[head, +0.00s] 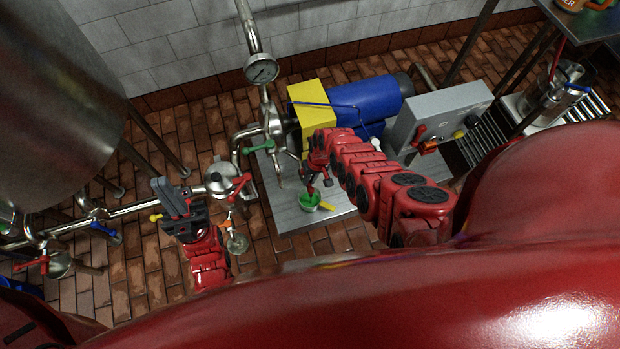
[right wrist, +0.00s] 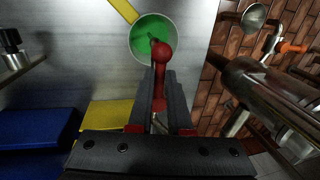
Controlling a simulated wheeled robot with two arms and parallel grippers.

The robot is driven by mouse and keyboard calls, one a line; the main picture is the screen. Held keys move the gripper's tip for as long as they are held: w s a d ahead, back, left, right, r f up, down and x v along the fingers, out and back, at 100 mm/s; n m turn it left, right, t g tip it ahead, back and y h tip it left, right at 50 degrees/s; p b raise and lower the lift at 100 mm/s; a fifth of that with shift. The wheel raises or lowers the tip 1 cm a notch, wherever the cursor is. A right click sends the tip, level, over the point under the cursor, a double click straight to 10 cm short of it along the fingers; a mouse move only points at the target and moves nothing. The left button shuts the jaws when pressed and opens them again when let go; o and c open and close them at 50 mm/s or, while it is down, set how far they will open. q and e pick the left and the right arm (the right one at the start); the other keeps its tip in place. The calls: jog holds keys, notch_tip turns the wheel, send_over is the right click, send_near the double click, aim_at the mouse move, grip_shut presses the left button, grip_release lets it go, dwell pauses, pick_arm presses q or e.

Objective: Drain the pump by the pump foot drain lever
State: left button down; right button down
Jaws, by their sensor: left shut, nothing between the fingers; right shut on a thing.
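The pump has a blue motor (head: 365,102) and a yellow block (head: 312,104), on a grey base plate (head: 290,216). My right gripper (head: 313,187) is low at the front of the pump. In the right wrist view my right gripper (right wrist: 163,82) is shut on a red lever with a round knob (right wrist: 163,52). The knob overlaps a metal cup (right wrist: 135,42) with green inside; the cup also shows in the head view (head: 309,208). My left gripper (head: 163,186) is shut and empty, left of the pump.
A pressure gauge (head: 261,69) stands on the pipe behind the pump. A green handle (head: 258,148) and a red handle (head: 240,184) are on the pipework. A grey control box (head: 436,112) is at the right, and a large tank (head: 60,95) at the left.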

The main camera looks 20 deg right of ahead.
jog(key=c, duration=1.1)
grip_release()
jog(key=shift+a, duration=0.1)
jog(key=d+r+p, duration=0.1)
jog(key=r, duration=0.4)
jog(key=d+r+p, duration=0.1)
jog(key=r, duration=0.5)
jog(key=d+r+p, duration=0.1)
jog(key=r+p, duration=0.1)
jog(key=r, duration=0.4)
jog(key=shift+d, duration=0.2)
jog(key=shift+w, duration=0.1)
